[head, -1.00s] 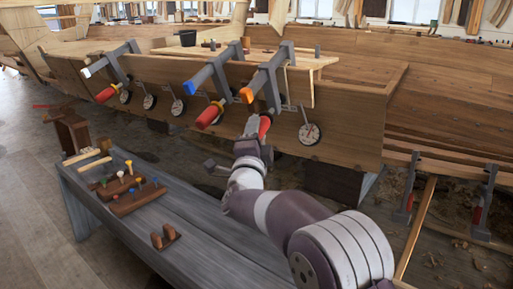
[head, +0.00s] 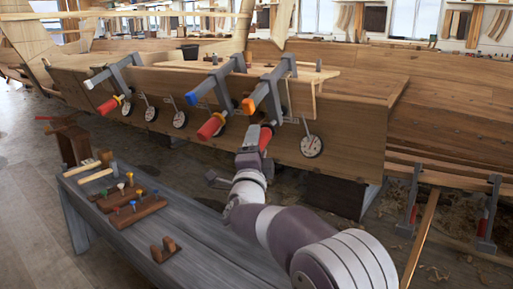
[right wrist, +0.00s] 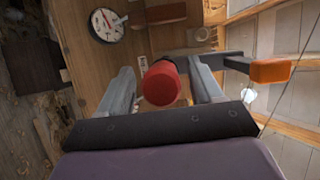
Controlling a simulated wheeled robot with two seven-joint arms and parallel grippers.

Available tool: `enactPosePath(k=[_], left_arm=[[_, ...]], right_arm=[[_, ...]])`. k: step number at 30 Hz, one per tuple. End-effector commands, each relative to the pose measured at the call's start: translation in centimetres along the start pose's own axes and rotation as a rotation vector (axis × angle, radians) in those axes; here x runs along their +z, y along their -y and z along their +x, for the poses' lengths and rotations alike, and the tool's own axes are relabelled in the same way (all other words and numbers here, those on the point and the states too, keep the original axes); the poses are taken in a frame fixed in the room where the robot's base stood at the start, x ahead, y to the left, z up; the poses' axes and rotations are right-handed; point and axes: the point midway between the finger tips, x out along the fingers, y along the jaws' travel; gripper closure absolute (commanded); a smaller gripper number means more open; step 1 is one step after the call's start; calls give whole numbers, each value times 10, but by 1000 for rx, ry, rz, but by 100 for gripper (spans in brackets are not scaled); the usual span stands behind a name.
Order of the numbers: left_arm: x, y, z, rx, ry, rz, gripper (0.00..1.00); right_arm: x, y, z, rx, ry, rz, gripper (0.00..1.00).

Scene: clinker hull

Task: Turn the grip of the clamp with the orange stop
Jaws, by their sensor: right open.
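The clamp with the orange stop (head: 248,105) is the rightmost of three grey clamps on the near plank edge of the hull. Its red grip (head: 265,138) hangs below the bar. My right gripper (head: 258,150) is at this grip, coming from below. In the right wrist view the red grip (right wrist: 161,83) shows end-on between the two open fingers, with a visible gap on the right side; contact on the left is unclear. The orange stop (right wrist: 270,71) is right of the fingers there. My left gripper is out of view.
Clamps with a blue stop (head: 191,98) and a white stop (head: 89,84) stand to the left. A round dial gauge (head: 311,146) hangs right of the grip. A grey bench (head: 205,235) with tools stands below my arm.

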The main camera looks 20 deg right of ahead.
Motion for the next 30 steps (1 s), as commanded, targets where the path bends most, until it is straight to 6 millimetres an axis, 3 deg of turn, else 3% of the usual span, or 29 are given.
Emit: enactPosePath(k=[5,18,23,30], left_arm=[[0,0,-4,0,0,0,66],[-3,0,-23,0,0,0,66],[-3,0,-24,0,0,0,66],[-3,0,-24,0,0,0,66]], right_arm=[[0,2,-15,0,1,1,35],[1,2,-113,2,5,1,35],[1,0,-127,1,3,0,35],[1,0,-128,0,1,0,35]])
